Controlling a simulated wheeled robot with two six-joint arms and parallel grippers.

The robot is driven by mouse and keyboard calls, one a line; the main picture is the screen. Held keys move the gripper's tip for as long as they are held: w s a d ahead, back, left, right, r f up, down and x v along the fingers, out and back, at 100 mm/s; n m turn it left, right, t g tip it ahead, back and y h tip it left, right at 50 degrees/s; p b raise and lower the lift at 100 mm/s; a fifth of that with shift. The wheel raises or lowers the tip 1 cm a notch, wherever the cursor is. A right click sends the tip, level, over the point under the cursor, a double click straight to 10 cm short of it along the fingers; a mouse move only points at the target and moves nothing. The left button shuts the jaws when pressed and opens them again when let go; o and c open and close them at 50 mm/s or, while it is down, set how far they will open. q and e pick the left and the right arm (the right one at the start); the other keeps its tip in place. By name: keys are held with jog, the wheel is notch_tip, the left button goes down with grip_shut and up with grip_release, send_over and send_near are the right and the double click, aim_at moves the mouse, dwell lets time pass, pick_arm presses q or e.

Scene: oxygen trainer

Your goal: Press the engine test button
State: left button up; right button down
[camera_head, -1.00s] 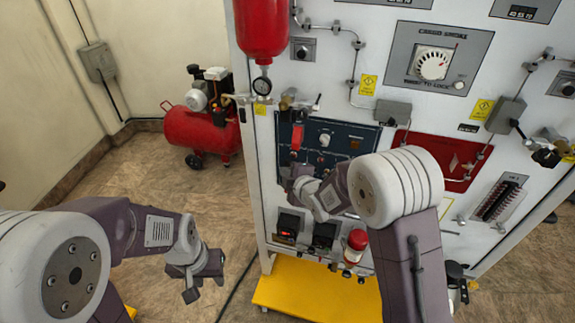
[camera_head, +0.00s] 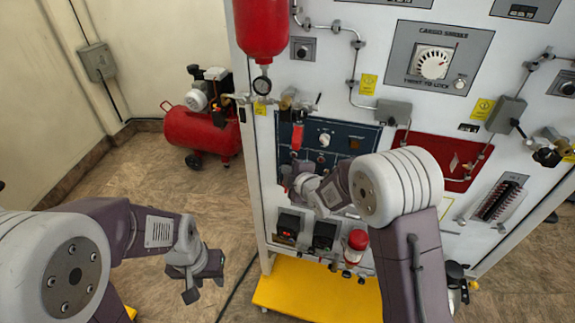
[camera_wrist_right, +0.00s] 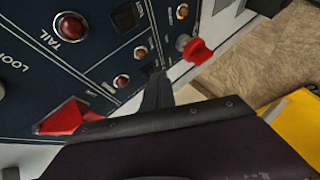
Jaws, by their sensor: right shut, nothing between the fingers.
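The dark blue control panel (camera_head: 352,131) is on the front of the white cabinet. The right wrist view shows it close up (camera_wrist_right: 60,62), with a red lens marked TAIL (camera_wrist_right: 71,27), several small amber or red buttons or lamps (camera_wrist_right: 121,81) and a red switch cover (camera_wrist_right: 62,118). No engine test label is readable, so I cannot tell which is the test button. My right gripper (camera_wrist_right: 158,88) is shut and empty, its tip over the panel's lower part near the small lights; contact is unclear. In the head view it is partly hidden by my arm. My left gripper (camera_head: 205,280) hangs open and empty above the floor.
A red knob (camera_wrist_right: 198,51) sticks out near the panel's edge, close to my right fingers. A red-capped fitting (camera_head: 357,240) and black boxes (camera_head: 325,235) sit below the panel. A red compressor (camera_head: 202,128) stands left of the cabinet.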

jog(key=shift+w+d, duration=0.1)
jog(key=shift+w, duration=0.15)
jog(key=shift+s, duration=0.1)
dwell(0.5)
jog(key=shift+s+a+f+b, duration=0.1)
jog(key=shift+s+a+b, duration=0.1)
jog(key=shift+s+b, duration=0.25)
jog(key=shift+s, duration=0.2)
jog(key=shift+s+a, duration=0.1)
jog(key=s+b, duration=0.1)
jog(key=s, duration=0.1)
jog(key=s+a+b, duration=0.1)
jog(key=s, duration=0.1)
jog(key=shift+s+a, duration=0.2)
jog(key=shift+s, duration=0.1)
dwell(0.4)
